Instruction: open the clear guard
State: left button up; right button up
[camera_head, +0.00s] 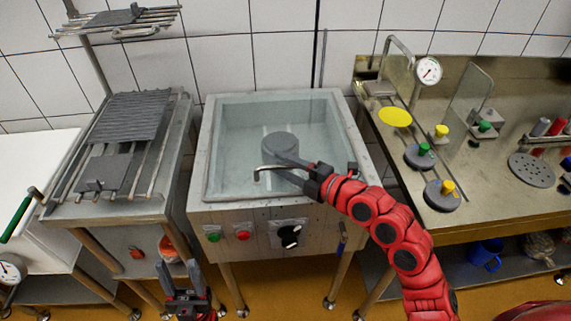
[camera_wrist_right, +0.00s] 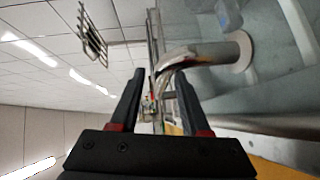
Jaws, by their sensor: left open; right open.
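The clear guard (camera_head: 235,135) lies flat, closed over the square steel vat (camera_head: 200,150). Its metal bar handle (camera_head: 262,170) is at the front edge; in the right wrist view the handle (camera_wrist_right: 205,52) bends from a round flange on the clear pane (camera_wrist_right: 285,85). My right gripper (camera_head: 280,166) is open, its fingers over the front of the guard at the handle. In the wrist view the handle's bend lies just beyond the fingertips (camera_wrist_right: 158,80); I cannot tell whether they touch. My left gripper (camera_head: 186,292) is open and empty, low in front of the vat's left side.
A grey round piece (camera_head: 279,146) shows in the vat under the guard. Buttons and a black knob (camera_head: 290,232) are on the vat's front. A rack stand (camera_head: 75,208) is at the left. A steel counter (camera_head: 480,215) with weights and a gauge (camera_head: 429,70) is at the right.

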grip_shut()
dwell(1.4)
